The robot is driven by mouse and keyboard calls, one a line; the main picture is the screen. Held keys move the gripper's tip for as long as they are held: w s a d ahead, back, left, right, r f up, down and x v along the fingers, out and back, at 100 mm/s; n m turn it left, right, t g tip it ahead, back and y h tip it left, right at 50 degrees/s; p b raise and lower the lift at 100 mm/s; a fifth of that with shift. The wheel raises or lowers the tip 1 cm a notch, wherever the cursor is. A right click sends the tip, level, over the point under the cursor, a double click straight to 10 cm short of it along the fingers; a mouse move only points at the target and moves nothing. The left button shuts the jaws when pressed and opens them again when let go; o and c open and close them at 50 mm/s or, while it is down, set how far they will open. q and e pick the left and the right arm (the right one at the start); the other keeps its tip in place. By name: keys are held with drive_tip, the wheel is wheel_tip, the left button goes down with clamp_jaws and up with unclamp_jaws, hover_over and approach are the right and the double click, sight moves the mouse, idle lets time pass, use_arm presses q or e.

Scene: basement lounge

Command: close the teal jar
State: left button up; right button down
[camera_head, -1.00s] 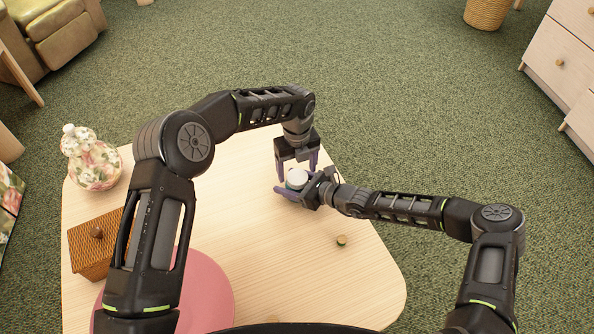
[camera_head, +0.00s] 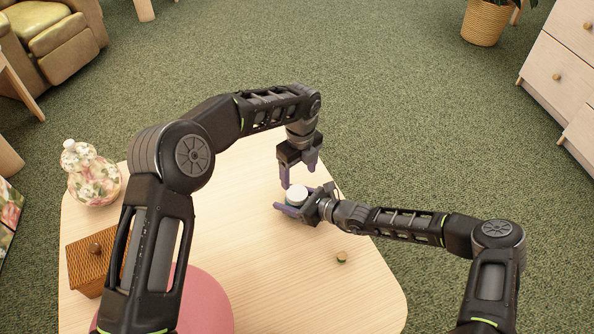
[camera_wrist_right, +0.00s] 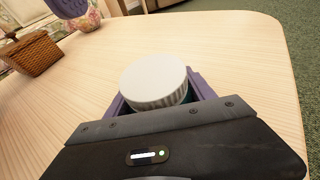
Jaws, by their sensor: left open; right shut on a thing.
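The teal jar stands upright at the far part of the table, mostly hidden by my right gripper; a bit of its dark teal side shows in the right wrist view (camera_wrist_right: 190,97). A white ribbed lid (camera_head: 297,193) sits on top of the jar, and it also shows in the right wrist view (camera_wrist_right: 155,80). I cannot tell whether it is screwed tight. My right gripper (camera_head: 294,203) is shut on the jar's body from the right, its purple fingers on either side. My left gripper (camera_head: 300,178) is open, pointing down, empty, just above and apart from the lid.
The wooden table (camera_head: 260,270) also holds a floral vase (camera_head: 94,180), a wicker box (camera_head: 90,265) with a knob, a pink round mat (camera_head: 205,305) and a small greenish-brown knob-like object (camera_head: 342,257). The table's middle is clear.

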use_arm(q)
drive_tip(key=n, duration=0.5)
drive_tip(key=shift+r, duration=0.3)
drive_tip(key=n, duration=0.5)
drive_tip(key=shift+r, duration=0.25)
drive_tip(key=n, duration=0.5)
drive_tip(key=shift+a+r+n, duration=0.1)
drive_tip(key=shift+a+n, duration=0.05)
drive_tip(key=shift+n, duration=1.45)
drive_tip(key=n, duration=0.5)
drive_tip(key=shift+s+a+r, duration=0.1)
drive_tip(key=n, duration=0.7)
drive_tip(key=shift+s+n, duration=0.1)
drive_tip(key=shift+n, duration=0.2)
drive_tip(key=n, duration=0.4)
